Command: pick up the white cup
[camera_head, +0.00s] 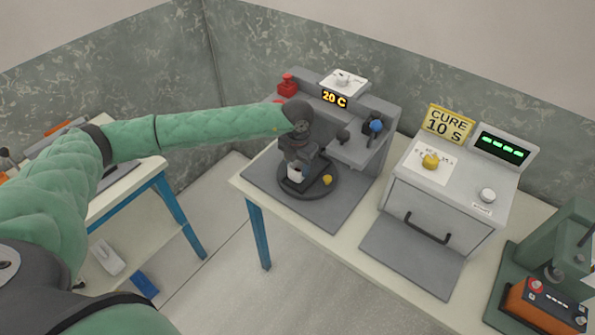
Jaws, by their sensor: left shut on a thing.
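The white cup (294,175) is small and partly hidden by my left gripper (298,168). My left arm reaches in from the left, and the gripper points down at the dark round plate (318,188) of the grey machine. The gripper is shut on the white cup, over the plate's left part. I cannot tell whether the cup touches the plate. My right gripper is not in view.
A yellow knob-like piece (327,180) sits close right of the gripper. The grey machine (392,112) stands behind, showing "20 C". An orange battery (546,303) stands far right.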

